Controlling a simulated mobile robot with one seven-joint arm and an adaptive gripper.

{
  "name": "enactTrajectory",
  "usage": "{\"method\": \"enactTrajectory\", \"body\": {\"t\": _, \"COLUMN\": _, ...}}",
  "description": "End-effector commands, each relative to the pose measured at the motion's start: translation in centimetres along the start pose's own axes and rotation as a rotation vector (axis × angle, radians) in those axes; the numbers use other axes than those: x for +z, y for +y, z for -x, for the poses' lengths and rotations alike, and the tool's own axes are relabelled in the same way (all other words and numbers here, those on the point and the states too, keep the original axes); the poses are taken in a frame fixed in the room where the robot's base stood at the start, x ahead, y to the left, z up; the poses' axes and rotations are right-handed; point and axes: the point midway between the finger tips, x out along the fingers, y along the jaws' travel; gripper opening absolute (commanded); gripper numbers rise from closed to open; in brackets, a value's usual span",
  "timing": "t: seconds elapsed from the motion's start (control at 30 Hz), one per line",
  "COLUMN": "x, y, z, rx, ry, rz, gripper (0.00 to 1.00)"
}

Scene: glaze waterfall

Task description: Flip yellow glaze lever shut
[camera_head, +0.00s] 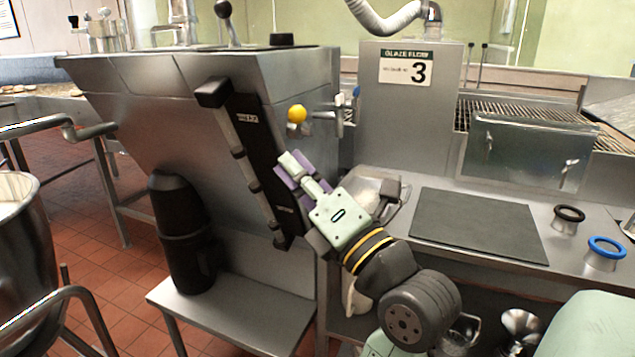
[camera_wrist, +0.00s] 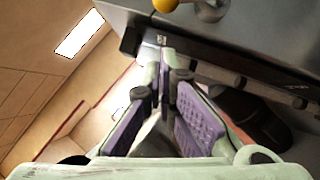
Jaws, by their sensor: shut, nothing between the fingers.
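The yellow knob of the glaze lever (camera_head: 297,114) sticks out from the upper right of the steel machine front, with a metal stem beside it. It also shows at the top of the wrist view (camera_wrist: 165,4), partly cut off by the frame edge. My gripper (camera_head: 288,165) is below the knob, in front of the machine, apart from it. Its purple-padded fingers also show in the wrist view (camera_wrist: 163,70), with the tips together and nothing between them.
A black slanted panel with a long bar (camera_head: 245,155) lies just left of my gripper. A dark mat (camera_head: 478,224) and a blue ring (camera_head: 607,246) lie on the right counter.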

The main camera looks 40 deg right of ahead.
Motion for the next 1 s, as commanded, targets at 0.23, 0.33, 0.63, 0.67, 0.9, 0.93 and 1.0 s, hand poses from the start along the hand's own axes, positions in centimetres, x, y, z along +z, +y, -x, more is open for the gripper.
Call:
{"method": "enactTrajectory", "body": {"t": 0.23, "x": 2.2, "y": 0.1, "z": -3.1, "rx": -0.001, "ry": 0.001, "rz": 0.000, "gripper": 0.00}}
{"method": "enactTrajectory", "body": {"t": 0.33, "x": 2.6, "y": 0.0, "z": -3.5, "rx": -0.002, "ry": 0.001, "rz": 0.000, "gripper": 0.00}}
{"method": "enactTrajectory", "body": {"t": 0.63, "x": 2.8, "y": -0.1, "z": -3.7, "rx": -0.002, "ry": 0.001, "rz": 0.000, "gripper": 0.00}}
{"method": "enactTrajectory", "body": {"t": 0.67, "x": 2.8, "y": -0.1, "z": -3.7, "rx": -0.002, "ry": 0.001, "rz": 0.000, "gripper": 0.00}}
{"method": "enactTrajectory", "body": {"t": 0.9, "x": 2.8, "y": 0.0, "z": -4.1, "rx": -0.009, "ry": 0.002, "rz": -0.010, "gripper": 0.00}}
{"method": "enactTrajectory", "body": {"t": 0.93, "x": 2.8, "y": 0.1, "z": -4.3, "rx": -0.012, "ry": 0.002, "rz": -0.015, "gripper": 0.00}}
{"method": "enactTrajectory", "body": {"t": 1.0, "x": 2.7, "y": 0.2, "z": -4.8, "rx": -0.021, "ry": 0.003, "rz": -0.029, "gripper": 0.00}}
